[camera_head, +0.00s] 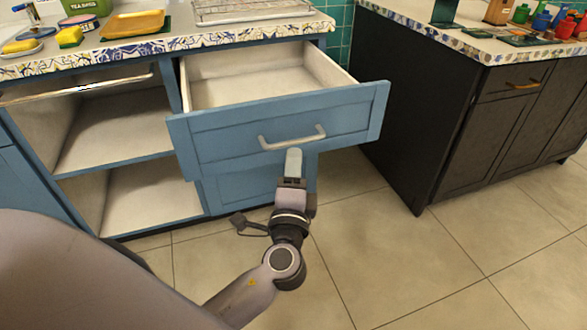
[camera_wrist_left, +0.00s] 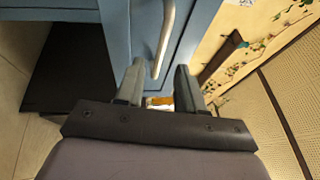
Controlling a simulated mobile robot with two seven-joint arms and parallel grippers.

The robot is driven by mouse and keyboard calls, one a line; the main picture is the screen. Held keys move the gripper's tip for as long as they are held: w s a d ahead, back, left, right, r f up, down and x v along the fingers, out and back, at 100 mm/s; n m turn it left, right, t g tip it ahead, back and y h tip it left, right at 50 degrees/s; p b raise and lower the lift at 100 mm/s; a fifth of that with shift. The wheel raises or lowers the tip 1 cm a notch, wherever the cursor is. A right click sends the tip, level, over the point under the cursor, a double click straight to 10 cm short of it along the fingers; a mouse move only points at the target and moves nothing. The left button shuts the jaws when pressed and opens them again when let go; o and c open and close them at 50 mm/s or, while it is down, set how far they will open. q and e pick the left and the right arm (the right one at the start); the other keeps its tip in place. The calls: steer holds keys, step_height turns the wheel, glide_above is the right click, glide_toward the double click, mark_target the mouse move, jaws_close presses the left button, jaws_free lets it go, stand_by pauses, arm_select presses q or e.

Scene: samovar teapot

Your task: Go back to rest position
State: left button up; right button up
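An open blue drawer (camera_head: 215,153) juts out from the counter, and its inside looks empty. Its pale bar handle (camera_head: 293,140) is on the front panel. My left gripper (camera_head: 293,160) is at the drawer front, just below the handle's middle in the head view. In the left wrist view the two fingers of my left gripper (camera_wrist_left: 159,72) are apart, and the handle (camera_wrist_left: 167,35) shows in the gap between their tips. I cannot tell whether the fingers reach around it. Nothing is clamped. My right gripper is in neither view.
Open shelves (camera_head: 120,130) are left of the drawer. The patterned countertop (camera_head: 185,42) above holds a yellow tray (camera_head: 133,24), sponges and a wire rack (camera_head: 245,9). A dark cabinet (camera_head: 425,110) stands at the right. The tiled floor (camera_head: 400,265) is clear.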

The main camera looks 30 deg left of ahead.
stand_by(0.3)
arm_select(q)
steer(key=s+d+f+n+g+h, duration=0.4)
steer(key=s+f+h, duration=0.3)
steer(key=f, duration=0.5)
steer(key=s+d+f+n+g+h, duration=0.2)
steer(key=s+d+n+h, duration=0.35)
steer(key=s, duration=0.35)
steer(key=s+a+r+n+p, duration=0.1)
steer(key=a+r+p, duration=0.1)
steer(key=r+p, duration=0.5)
steer(key=s+a+r+g+y+p, duration=0.1)
steer(key=a+r+p, duration=0.2)
steer(key=p, duration=1.4)
step_height(320, 180, up, 4)
steer(key=shift+s+a+r+n+g+p, duration=0.25)
steer(key=shift+s+n+g+p, duration=0.05)
steer(key=shift+s+n, duration=0.05)
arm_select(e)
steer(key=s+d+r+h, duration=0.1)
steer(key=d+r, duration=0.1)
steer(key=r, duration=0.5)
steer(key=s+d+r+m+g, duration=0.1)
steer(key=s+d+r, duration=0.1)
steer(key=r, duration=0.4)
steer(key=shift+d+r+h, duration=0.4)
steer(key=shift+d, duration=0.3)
